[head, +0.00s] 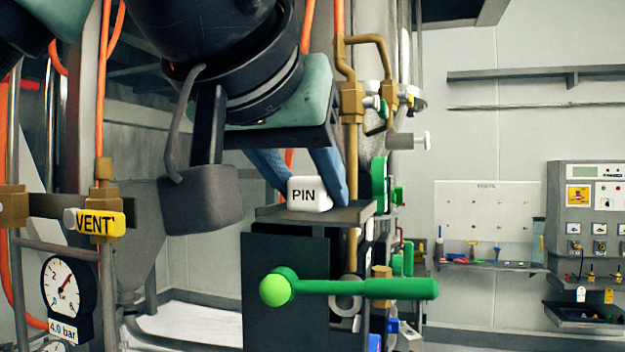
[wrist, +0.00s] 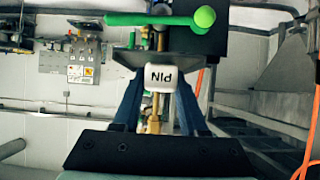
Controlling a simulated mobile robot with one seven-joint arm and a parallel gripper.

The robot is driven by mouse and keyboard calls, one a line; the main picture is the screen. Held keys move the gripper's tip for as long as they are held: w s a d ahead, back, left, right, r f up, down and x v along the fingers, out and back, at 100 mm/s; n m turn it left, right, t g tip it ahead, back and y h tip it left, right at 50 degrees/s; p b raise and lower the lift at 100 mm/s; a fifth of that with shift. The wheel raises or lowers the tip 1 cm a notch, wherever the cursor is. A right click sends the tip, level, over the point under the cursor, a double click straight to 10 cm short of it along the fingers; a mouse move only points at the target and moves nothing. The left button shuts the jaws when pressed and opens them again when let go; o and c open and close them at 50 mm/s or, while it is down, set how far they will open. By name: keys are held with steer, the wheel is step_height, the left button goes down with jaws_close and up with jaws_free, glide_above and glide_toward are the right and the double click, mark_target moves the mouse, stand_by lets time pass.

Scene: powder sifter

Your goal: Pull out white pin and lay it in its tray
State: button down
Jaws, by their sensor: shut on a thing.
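The white pin (head: 303,195) shows as a white block lettered PIN. It stands at the dark grey ledge (head: 268,211) on top of the dark box. My gripper (head: 311,185) reaches it from above, with its two blue fingers shut on the sides of the white block. In the wrist view the pin (wrist: 163,77), its lettering upside down, sits between the fingertips of my gripper (wrist: 160,92), against the ledge (wrist: 210,60). Any shank of the pin is hidden. I cannot tell whether the ledge is the pin's tray; no other tray is clearly identifiable.
A green lever with a ball end (head: 360,288) lies across just below the ledge. A yellow VENT tag (head: 95,223) and a pressure gauge (head: 68,289) are at left. Brass pipes (head: 352,105) stand close behind. A control panel (head: 592,205) is at far right.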

steer(key=shift+s+d, duration=0.15)
steer(key=shift+s, duration=0.25)
steer(key=shift+w+f, duration=0.25)
steer(key=shift+s+b, duration=0.1)
steer(key=shift+b, duration=0.2)
steer(key=c, duration=0.5)
jaws_free()
steer(key=shift+o, duration=0.7)
